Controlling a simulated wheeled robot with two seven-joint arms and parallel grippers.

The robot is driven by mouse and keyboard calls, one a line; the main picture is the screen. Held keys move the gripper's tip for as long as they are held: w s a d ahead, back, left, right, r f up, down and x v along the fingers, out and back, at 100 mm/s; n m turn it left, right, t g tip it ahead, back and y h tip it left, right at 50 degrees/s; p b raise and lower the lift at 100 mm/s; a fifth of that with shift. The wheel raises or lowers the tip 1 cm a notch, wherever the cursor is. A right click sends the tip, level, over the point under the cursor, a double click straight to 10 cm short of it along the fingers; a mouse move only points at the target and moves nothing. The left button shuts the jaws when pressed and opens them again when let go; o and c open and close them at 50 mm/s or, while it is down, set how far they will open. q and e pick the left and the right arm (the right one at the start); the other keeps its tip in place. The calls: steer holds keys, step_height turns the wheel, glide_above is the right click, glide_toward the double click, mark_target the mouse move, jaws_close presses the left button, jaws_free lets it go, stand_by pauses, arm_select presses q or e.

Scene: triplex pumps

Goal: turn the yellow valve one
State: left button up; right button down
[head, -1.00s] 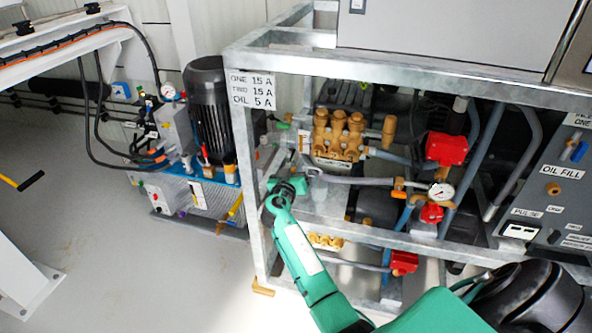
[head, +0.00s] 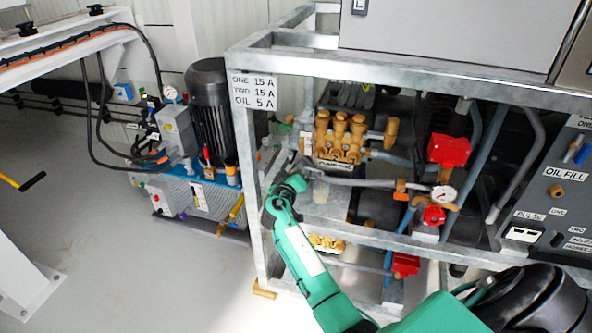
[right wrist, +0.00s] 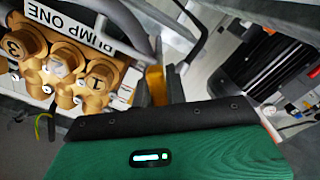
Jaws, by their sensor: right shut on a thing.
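The yellow valve handle (right wrist: 156,85) shows in the right wrist view as an orange-yellow piece between my right gripper's dark fingers (right wrist: 158,90). The fingers are shut on it, and they hide part of it. It stands beside the brass pump with the PUMP ONE label (right wrist: 70,24). In the head view my right gripper (head: 300,166) reaches into the frame just left of and below the brass pump (head: 340,136). The valve handle is hidden there by the gripper and wrist. My left gripper is not in view.
The galvanized frame post (head: 250,180) stands close left of my right wrist. A grey hose (head: 360,183) runs right from near the gripper to a gauge (head: 444,194) and red valve parts (head: 447,151). A black motor unit (head: 210,105) stands outside at left. Open floor lies at left.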

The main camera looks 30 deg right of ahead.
steer(key=c, duration=1.4)
jaws_free()
steer(key=shift+c, duration=0.2)
steer(key=v, duration=1.4)
steer(key=shift+w, duration=0.1)
